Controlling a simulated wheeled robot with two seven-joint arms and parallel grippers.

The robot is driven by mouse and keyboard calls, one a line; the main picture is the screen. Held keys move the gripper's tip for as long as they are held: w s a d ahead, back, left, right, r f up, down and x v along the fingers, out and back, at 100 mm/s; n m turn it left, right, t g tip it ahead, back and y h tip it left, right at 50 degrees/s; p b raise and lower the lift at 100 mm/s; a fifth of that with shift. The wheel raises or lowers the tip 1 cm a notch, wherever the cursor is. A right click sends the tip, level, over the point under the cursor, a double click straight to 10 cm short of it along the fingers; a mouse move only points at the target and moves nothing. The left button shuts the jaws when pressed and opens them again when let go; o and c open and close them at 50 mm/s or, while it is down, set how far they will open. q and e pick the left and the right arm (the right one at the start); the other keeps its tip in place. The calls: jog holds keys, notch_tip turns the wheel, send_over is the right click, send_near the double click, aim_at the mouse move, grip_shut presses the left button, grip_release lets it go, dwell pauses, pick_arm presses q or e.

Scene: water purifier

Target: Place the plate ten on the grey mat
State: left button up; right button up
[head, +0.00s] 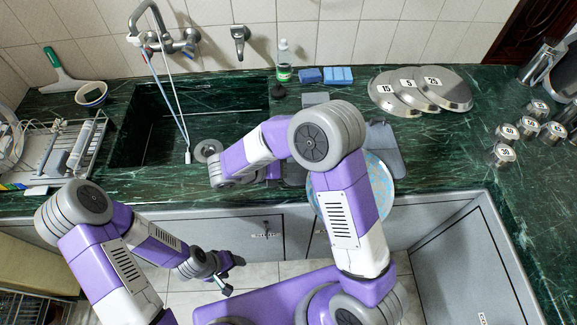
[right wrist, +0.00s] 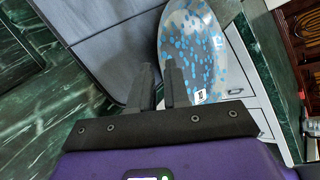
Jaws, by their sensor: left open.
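The plate (head: 381,188) is pale with blue spots and sits at the counter's front edge, partly hidden by my right arm. In the right wrist view the plate (right wrist: 200,50) is tilted, with a small white label too small to read. My right gripper (right wrist: 162,88) has its fingers close together at the plate's near rim and appears shut on it. The grey mat (head: 384,138) lies on the counter, partly behind my arm. It also shows beside the plate in the right wrist view (right wrist: 110,40). My left gripper (head: 234,275) is open and empty, low in front of the cabinets.
Metal lids (head: 443,88) numbered 15, 5 and 25 lie at the back right. Several numbered metal jars (head: 502,156) stand farther right. A sink (head: 150,135) and dish rack (head: 60,150) are at left. A bottle (head: 284,62) and blue sponges (head: 338,76) stand behind.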

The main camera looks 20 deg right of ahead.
aim_at(308, 174)
jog(key=b+x, duration=0.1)
jog(key=x, duration=0.5)
jog(key=shift+d+f, duration=0.15)
jog(key=shift+d, duration=0.1)
jog(key=shift+c, duration=0.3)
grip_shut()
